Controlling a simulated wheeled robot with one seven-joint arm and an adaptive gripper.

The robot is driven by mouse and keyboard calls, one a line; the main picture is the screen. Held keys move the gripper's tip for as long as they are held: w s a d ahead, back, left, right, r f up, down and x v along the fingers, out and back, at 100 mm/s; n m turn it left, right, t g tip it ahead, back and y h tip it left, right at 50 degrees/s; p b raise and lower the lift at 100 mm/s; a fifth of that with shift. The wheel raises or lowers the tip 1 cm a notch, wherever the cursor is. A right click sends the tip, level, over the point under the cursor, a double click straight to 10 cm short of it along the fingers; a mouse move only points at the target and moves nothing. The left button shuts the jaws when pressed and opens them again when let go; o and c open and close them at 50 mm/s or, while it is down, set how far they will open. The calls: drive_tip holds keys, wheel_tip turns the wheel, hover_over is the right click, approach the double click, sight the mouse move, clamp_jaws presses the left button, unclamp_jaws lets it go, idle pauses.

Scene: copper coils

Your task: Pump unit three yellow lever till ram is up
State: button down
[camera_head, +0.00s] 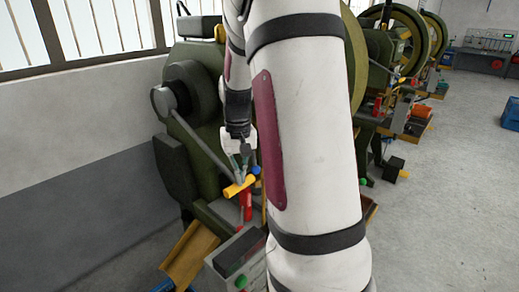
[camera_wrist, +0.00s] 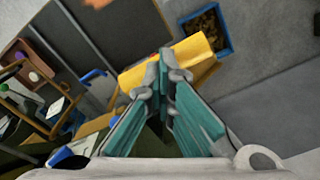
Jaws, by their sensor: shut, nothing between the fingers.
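The yellow lever (camera_head: 238,188) sticks out at the front of the dark green press (camera_head: 205,125), above a red part (camera_head: 247,205). My gripper (camera_head: 238,177) is shut and empty, pointing down at the lever. Its teal fingers meet in the wrist view (camera_wrist: 164,72). The tips look very near or touching the lever; I cannot tell which. My arm hides much of the press, and I cannot make out the ram.
A yellow chute (camera_head: 192,254) slopes towards a blue bin (camera_wrist: 206,34) holding brown bits. A grey box with a green button (camera_head: 240,281) stands in front. A blue knob (camera_head: 256,170) is close beside the lever. More presses (camera_head: 400,50) stand behind at right. Open floor lies right.

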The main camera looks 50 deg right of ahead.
drive_tip(key=shift+f, duration=0.1)
drive_tip(key=shift+w+f+b, duration=0.35)
drive_tip(key=shift+f+b, duration=0.05)
drive_tip(key=shift+f, duration=0.5)
drive_tip(key=shift+w+f+b, duration=0.35)
drive_tip(key=shift+w+f, duration=0.05)
drive_tip(key=shift+f, duration=0.45)
drive_tip(key=shift+w+f+b, duration=0.35)
drive_tip(key=shift+f+b, duration=0.05)
drive_tip(key=shift+f, duration=0.6)
drive_tip(key=shift+w+f+b, duration=0.7)
drive_tip(key=shift+w+f, duration=0.1)
drive_tip(key=shift+f, duration=0.35)
drive_tip(key=shift+w+f+b, duration=0.7)
drive_tip(key=shift+w+f, duration=0.1)
drive_tip(key=shift+f, duration=0.35)
